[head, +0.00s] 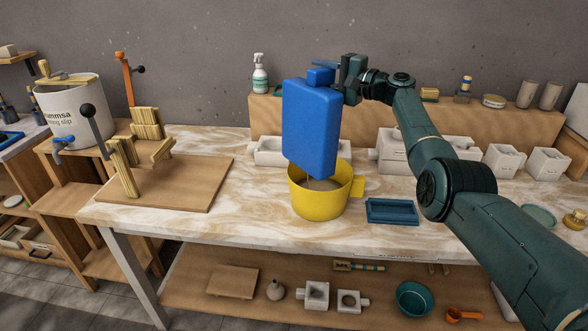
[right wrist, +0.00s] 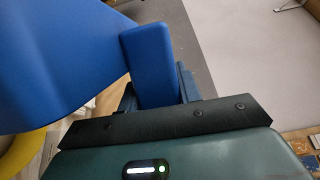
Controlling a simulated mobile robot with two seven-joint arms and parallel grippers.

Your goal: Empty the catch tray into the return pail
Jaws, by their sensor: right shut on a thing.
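The blue catch tray (head: 310,128) is tipped steeply on end above the yellow return pail (head: 318,206), its broad flat face toward the head camera. Its lower end is at the pail's mouth; I cannot tell if they touch. My right gripper (head: 335,74) is shut on the tray's handle tab at the upper end. The tab (right wrist: 150,62) also shows between the fingers in the right wrist view. Greyish-beige material shows inside the pail. The tray's inner side is hidden. My left gripper is not in view.
A small dark-blue tray (head: 391,211) lies right of the pail. White mould blocks (head: 286,152) stand behind it. A wooden board with a slatted rack (head: 190,178) is at left, near a white slip bucket (head: 72,112). Bare tabletop lies in front of the pail.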

